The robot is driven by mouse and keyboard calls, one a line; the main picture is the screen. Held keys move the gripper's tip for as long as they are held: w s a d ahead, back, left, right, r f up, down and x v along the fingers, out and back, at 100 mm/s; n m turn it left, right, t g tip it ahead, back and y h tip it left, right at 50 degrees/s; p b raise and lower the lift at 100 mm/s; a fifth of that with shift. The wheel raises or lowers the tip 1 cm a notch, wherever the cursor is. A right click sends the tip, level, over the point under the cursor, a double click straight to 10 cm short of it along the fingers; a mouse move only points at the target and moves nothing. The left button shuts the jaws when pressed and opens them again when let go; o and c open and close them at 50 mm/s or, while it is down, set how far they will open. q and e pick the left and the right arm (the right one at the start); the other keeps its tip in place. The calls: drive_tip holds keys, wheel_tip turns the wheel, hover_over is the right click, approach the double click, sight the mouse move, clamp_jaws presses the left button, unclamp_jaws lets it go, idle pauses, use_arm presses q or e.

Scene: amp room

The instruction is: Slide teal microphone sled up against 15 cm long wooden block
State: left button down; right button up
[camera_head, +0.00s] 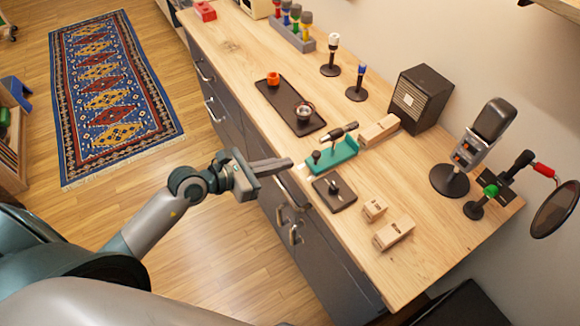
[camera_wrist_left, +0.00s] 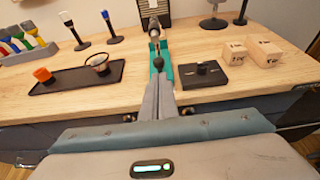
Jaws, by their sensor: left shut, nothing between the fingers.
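The teal microphone sled (camera_head: 333,158) lies near the front edge of the wooden counter, with a dark microphone and a dark knob on it. It also shows in the left wrist view (camera_wrist_left: 168,68), straight ahead of the fingers. A light wooden block (camera_head: 380,130) lies just beyond the sled's far end; I cannot tell whether they touch. Two shorter wooden blocks, a small one (camera_head: 374,209) and a larger one (camera_head: 393,233), lie to the right. My left gripper (camera_head: 287,163) is shut and empty at the counter's front edge, close to the sled's near end. My right gripper is out of view.
A black plate with a knob (camera_head: 334,191) sits close on the sled's right. A dark tray (camera_head: 291,106) with an orange cup lies to its left. A black speaker (camera_head: 419,97) and a desk microphone (camera_head: 449,180) stand at the back. Drawer handles (camera_head: 290,222) stick out below the counter.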

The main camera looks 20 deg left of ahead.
sight(313, 157)
use_arm(q)
drive_tip(key=shift+b+x, duration=1)
drive_tip(key=shift+x, duration=2.4)
drive_tip(key=shift+w+f, duration=0.1)
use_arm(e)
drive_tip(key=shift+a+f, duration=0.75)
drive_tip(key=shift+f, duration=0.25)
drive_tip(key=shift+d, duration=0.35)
